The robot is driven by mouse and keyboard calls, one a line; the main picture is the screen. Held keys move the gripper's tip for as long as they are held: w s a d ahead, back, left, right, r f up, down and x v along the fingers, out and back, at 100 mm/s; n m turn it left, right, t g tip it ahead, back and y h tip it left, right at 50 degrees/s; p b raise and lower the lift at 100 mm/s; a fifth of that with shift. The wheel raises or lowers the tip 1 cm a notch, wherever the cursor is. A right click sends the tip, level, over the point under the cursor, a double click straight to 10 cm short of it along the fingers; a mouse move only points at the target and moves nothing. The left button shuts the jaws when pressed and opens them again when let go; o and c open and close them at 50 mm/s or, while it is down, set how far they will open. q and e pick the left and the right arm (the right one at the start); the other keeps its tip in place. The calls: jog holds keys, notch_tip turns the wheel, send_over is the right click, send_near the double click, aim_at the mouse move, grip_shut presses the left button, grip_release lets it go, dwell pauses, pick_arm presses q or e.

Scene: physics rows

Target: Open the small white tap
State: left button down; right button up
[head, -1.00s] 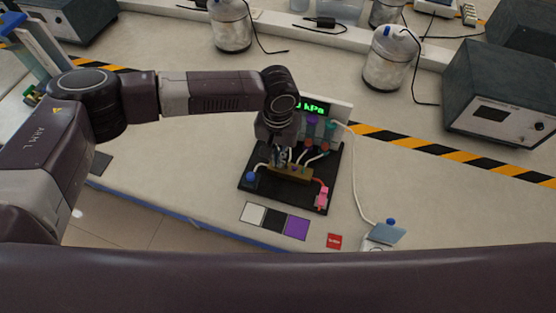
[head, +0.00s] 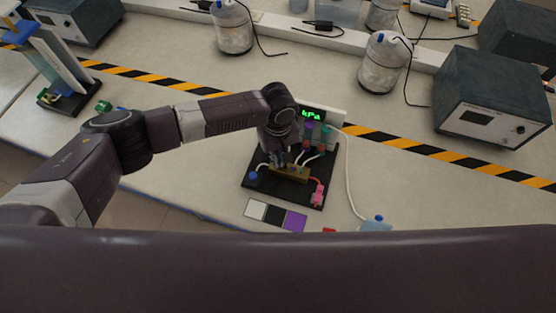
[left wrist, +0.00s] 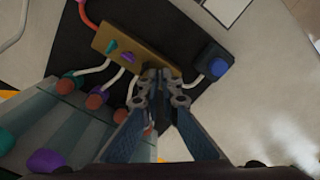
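A brass manifold (head: 290,174) sits on a black board (head: 312,192). The left wrist view shows the manifold (left wrist: 125,50) with a teal tap lever (left wrist: 111,46) and a purple tap lever (left wrist: 127,57). My left gripper (left wrist: 159,80) points down at the manifold's end nearer the blue knob (left wrist: 217,67). Its fingertips are close together and cover that part of the manifold. I cannot make out the small white tap; it may be behind the fingers. Whether they hold anything is unclear. My right gripper is not in view.
A green-lit kPa display (head: 311,114) stands behind the board. Coloured-capped tubes (left wrist: 62,120) and white hoses crowd beside the manifold. A pink clip (head: 318,193) is at the board's right. White, black and purple squares (head: 274,214) lie in front.

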pick_arm(q)
jog(key=n+p, duration=0.4)
jog(key=shift+s+r, duration=0.15)
jog(key=shift+r, duration=0.15)
jog(key=shift+f+n+b, duration=0.35)
jog(key=shift+n+b, duration=0.15)
jog(key=shift+n, duration=0.7)
jog(key=shift+n, duration=1.1)
jog(key=c, duration=2.6)
grip_release()
jog(key=shift+n, duration=0.8)
jog(key=shift+c, duration=0.2)
jog(key=shift+o, duration=0.6)
jog(key=shift+r, duration=3.6)
